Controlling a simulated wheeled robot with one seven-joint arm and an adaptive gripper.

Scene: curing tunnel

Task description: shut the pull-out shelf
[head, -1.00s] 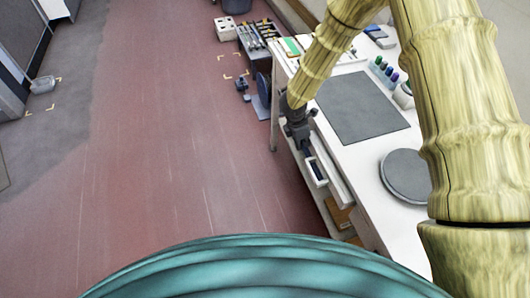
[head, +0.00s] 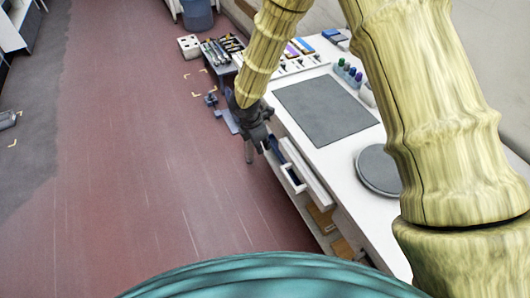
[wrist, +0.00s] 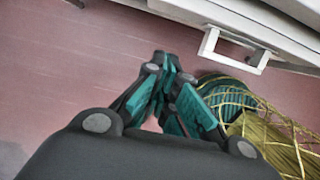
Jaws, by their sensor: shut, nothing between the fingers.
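The pull-out shelf (head: 312,186) is a white panel low on the long side of the white workbench, below its top. It carries a pale, loop-shaped handle (head: 293,179). It stands out a little from the bench side; how far is hard to tell. In the wrist view the handle (wrist: 208,44) stands out from the white front at the upper right. My gripper (head: 248,158) is dark, shut and empty. It hangs over the floor left of the bench, apart from the handle. Its closed fingertips (wrist: 166,62) show left of the handle in the wrist view.
The white workbench (head: 345,165) carries a grey mat (head: 325,108), a round grey disc (head: 380,171) and small bottles (head: 347,72). A dark tool rack (head: 222,52) and a white box (head: 189,46) stand beyond the gripper. The red floor (head: 120,150) at left is clear.

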